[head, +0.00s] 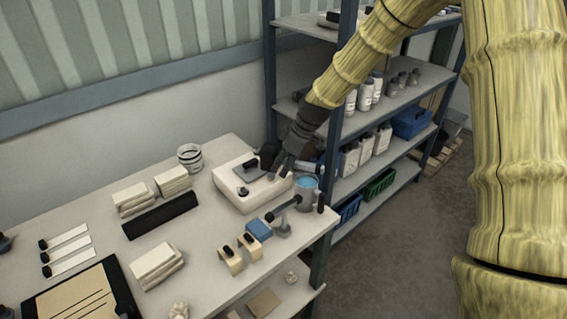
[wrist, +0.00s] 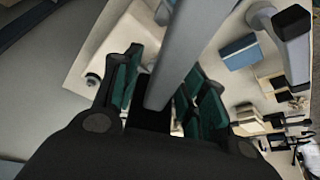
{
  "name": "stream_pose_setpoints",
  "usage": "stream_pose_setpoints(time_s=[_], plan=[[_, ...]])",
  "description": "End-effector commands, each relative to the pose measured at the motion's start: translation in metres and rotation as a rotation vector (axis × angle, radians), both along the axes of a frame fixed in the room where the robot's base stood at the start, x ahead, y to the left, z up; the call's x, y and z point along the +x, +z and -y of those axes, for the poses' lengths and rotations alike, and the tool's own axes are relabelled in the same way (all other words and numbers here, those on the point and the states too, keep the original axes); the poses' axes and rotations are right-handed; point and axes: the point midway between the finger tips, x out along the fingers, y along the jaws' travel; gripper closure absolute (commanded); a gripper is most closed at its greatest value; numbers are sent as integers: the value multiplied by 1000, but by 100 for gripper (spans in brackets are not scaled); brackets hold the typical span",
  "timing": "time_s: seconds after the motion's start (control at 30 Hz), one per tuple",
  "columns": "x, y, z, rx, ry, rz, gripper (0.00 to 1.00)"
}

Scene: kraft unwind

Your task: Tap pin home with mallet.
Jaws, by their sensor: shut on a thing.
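My gripper (head: 282,170) is above the white block (head: 225,193) at the far right of the table. In the wrist view my gripper's dark green finger pads (wrist: 160,92) are closed around a long grey bar (wrist: 178,55), which looks like the mallet's handle. The bar runs up out of that view, so its far end is hidden there. A small dark knob, possibly the pin (head: 243,191), stands on the white block's left part. A grey plate with a black part (head: 257,172) lies on the block beside my gripper. I cannot tell whether the held bar touches anything.
A blue block (head: 259,229) and tan pieces (head: 231,262) are nearer. A shelf rack (head: 345,185) rises behind the table's right end.

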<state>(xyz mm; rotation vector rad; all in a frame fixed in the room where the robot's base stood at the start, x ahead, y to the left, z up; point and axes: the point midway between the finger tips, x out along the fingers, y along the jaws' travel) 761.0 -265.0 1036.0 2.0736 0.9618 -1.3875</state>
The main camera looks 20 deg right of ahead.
Motion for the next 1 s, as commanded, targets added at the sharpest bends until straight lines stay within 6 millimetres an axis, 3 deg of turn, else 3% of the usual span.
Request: stream_pose_setpoints(time_s=[0.17,0.57,1.0], plan=[[0,-37,0,1,1,-1,100],[0,-29,0,1,0,1,100],[0,1,0,0,0,1,100]])
